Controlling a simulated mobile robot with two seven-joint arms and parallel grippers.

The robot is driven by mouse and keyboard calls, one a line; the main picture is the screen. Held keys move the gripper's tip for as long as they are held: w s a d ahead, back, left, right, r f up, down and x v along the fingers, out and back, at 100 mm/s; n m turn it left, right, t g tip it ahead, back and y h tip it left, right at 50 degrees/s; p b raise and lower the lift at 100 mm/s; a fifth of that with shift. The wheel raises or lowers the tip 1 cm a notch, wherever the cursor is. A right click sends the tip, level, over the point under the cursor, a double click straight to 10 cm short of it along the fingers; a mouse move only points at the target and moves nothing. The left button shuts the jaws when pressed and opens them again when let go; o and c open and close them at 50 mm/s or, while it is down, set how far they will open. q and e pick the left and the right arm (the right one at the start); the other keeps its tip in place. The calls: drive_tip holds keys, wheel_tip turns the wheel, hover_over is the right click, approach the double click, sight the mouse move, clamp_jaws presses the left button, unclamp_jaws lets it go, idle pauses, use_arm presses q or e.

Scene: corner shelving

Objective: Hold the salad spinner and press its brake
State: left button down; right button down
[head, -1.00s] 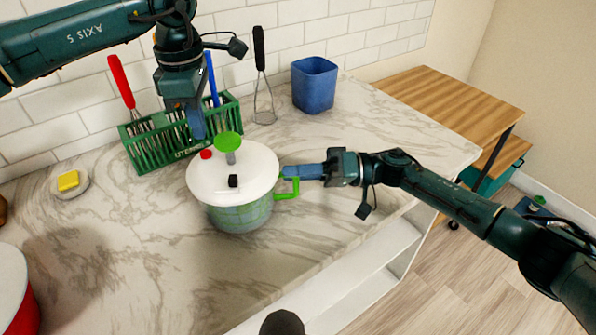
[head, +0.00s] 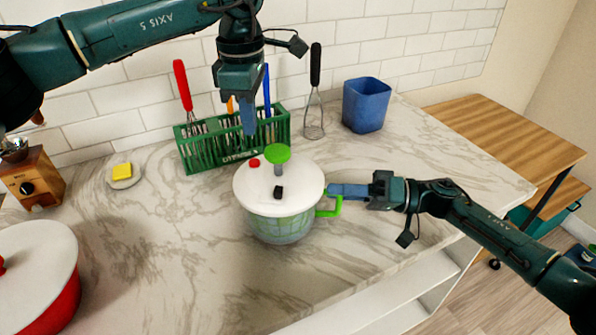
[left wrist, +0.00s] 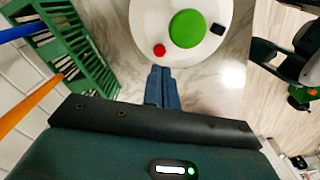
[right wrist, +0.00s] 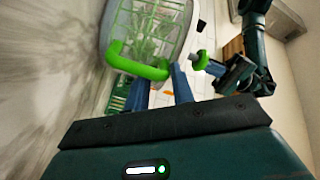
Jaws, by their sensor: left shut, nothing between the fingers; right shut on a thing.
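The salad spinner (head: 284,222) stands upright on the counter, with a white lid (head: 256,190) over a clear body and green basket. On the lid are a green knob (head: 277,153), a red button (head: 254,163) and a black button (head: 278,192). No marking shows which is the brake. My left gripper (head: 250,132) is shut and empty, pointing down by the red button, apart from it. In the left wrist view its fingertips (left wrist: 163,70) appear just below the red button (left wrist: 159,50). My right gripper (head: 333,190) is shut on the spinner's green side handle (right wrist: 138,62).
A green utensil rack (head: 190,155) stands behind the spinner, close to my left gripper. A whisk (head: 315,105) and blue bin (head: 366,105) are behind. A red pot (head: 62,303), yellow sponge (head: 122,171) and grinder (head: 35,182) are left.

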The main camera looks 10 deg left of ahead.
drive_tip(key=shift+s+f, duration=0.1)
drive_tip(key=shift+f, duration=0.3)
drive_tip(key=c, duration=1.5)
unclamp_jaws()
drive_tip(key=shift+c, duration=0.2)
drive_tip(key=o, duration=0.4)
drive_tip(key=shift+r, duration=0.25)
drive_tip(key=shift+o, duration=0.2)
drive_tip(key=d, duration=1.2)
drive_tip(key=shift+w, duration=0.25)
